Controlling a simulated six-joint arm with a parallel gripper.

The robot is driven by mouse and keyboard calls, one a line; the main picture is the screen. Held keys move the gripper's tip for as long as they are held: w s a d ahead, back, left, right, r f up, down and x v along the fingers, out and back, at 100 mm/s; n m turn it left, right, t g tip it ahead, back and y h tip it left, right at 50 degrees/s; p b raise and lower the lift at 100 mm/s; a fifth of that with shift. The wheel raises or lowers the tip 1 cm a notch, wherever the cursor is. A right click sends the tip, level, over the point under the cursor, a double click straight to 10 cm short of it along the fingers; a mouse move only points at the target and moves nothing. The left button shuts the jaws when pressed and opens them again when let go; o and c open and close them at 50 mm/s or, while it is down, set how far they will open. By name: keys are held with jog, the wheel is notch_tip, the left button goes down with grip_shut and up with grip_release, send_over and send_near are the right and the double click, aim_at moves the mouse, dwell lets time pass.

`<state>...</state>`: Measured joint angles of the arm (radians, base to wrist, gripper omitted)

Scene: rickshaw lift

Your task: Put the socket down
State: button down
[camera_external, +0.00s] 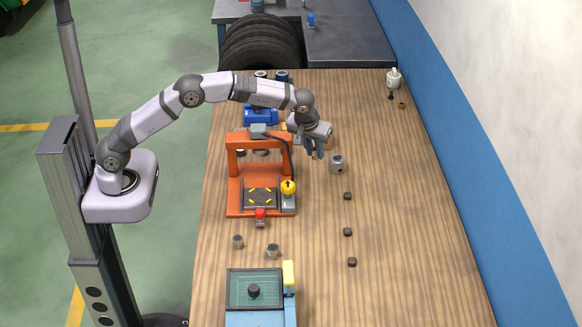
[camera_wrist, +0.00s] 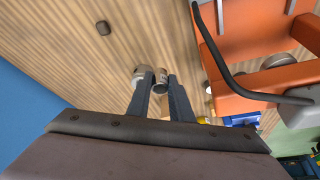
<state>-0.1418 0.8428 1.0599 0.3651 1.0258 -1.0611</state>
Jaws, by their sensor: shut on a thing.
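My gripper (camera_external: 315,152) is above the wooden table, to the right of the orange frame, with its fingers pointing down. In the wrist view the two fingertips (camera_wrist: 162,80) close around a small grey metal socket (camera_wrist: 161,88), which has a darker brownish end. In the external view the held socket is hidden by the fingers. A larger grey metal cylinder (camera_external: 338,164) with a dark hole in its side stands just right of the gripper; in the wrist view a pale cylinder (camera_wrist: 140,71) shows beside the left finger. Whether the held socket touches the table cannot be told.
The orange press-like frame (camera_external: 234,183) has a yellow button (camera_external: 288,187) and a red one (camera_external: 260,214). Two metal cylinders (camera_external: 238,241) stand nearer the blue fixture (camera_external: 257,318). The table's right side is mostly clear.

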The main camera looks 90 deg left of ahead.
jog(key=shift+w+d+r, duration=0.15)
jog(key=shift+d+r, duration=0.05)
jog(key=shift+r, duration=0.25)
jog(key=s+d+r+p, duration=0.1)
jog(key=s+d+r, duration=0.15)
jog(key=r, duration=0.25)
jog(key=d+f+m+t+h, duration=0.2)
jog(key=d+f+m, duration=0.3)
jog(key=m, duration=0.3)
jog(key=shift+d+f, duration=0.4)
jog(key=shift+d, duration=0.3)
jog(key=shift+s, duration=0.1)
jog(key=shift+f+p, duration=1.5)
jog(key=shift+f, duration=3.5)
